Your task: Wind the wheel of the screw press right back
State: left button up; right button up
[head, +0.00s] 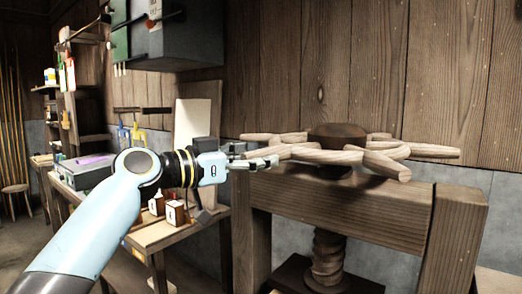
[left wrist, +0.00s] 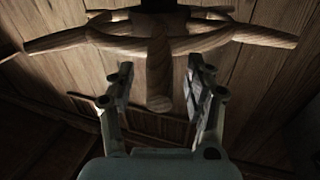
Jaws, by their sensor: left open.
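The wheel (head: 345,156) of the screw press is wooden, with several pale spokes sticking out past a ring around a dark hub (head: 338,136). It lies flat above the press's heavy beam (head: 345,203), and the thick screw (head: 327,257) shows below. My left gripper (head: 272,161) is at the wheel's left side, by a spoke end. In the left wrist view the wheel (left wrist: 200,44) spans the top, and one spoke (left wrist: 159,80) points down between the open fingers of the left gripper (left wrist: 160,88). Whether a finger touches the spoke cannot be told. My right gripper is not in view.
A workbench (head: 155,236) with small bottles (head: 175,213) and a grey box (head: 85,173) stands behind my left arm. A dark green cabinet (head: 185,40) hangs above it. A plank wall (head: 440,70) rises close behind the press.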

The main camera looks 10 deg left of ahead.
pick_arm(q)
jog(key=shift+w+d, duration=0.4)
jog(key=shift+w, duration=0.05)
grip_shut()
